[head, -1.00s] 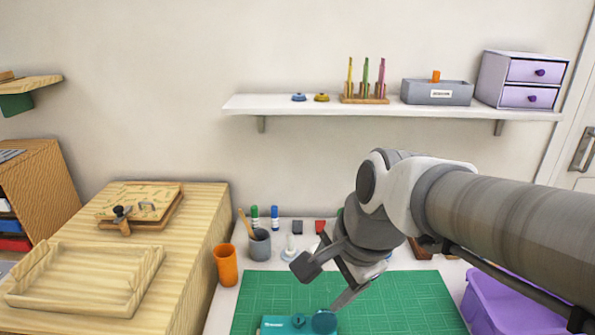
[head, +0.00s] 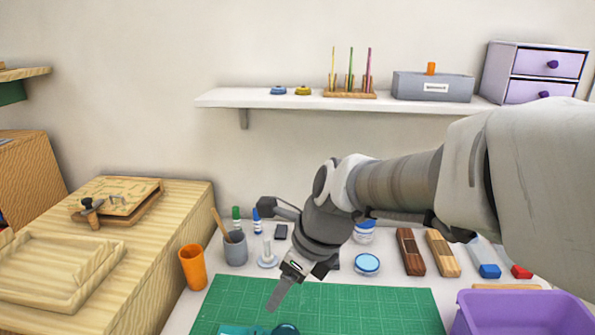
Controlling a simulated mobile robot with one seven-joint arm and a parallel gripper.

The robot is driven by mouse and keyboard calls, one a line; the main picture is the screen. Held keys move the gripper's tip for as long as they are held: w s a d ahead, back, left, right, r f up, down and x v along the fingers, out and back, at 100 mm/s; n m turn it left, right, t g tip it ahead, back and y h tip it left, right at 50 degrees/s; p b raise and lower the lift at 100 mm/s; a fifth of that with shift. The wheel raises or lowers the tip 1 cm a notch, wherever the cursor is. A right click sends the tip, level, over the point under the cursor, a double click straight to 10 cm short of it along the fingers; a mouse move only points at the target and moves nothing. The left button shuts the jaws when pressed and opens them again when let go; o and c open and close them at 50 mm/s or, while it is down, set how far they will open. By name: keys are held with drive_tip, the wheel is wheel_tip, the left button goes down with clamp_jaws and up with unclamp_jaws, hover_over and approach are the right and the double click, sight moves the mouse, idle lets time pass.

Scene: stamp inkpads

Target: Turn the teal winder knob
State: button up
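The teal winder (head: 240,330) lies on the green cutting mat (head: 370,308) at the bottom edge of the head view, mostly cut off by the frame. Its round, darker teal knob (head: 286,329) shows only its upper part. My gripper (head: 276,296) points down over the mat, just above and slightly left of the knob in the picture. One grey finger shows clearly. The other finger cannot be made out, so the opening is unclear. I see nothing held. Whether the finger touches the knob cannot be told, but a gap shows in the picture.
A purple bin (head: 520,312) is at the right. A round blue-lidded item (head: 367,263) and wooden blocks (head: 410,252) sit behind the mat. The mat's right part is clear.

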sight(256, 331)
drive_tip(key=b+x, duration=0.6)
drive_tip(key=x, duration=1.1)
drive_tip(key=shift+a+f, duration=0.15)
drive_tip(key=shift+f, duration=0.05)
clamp_jaws()
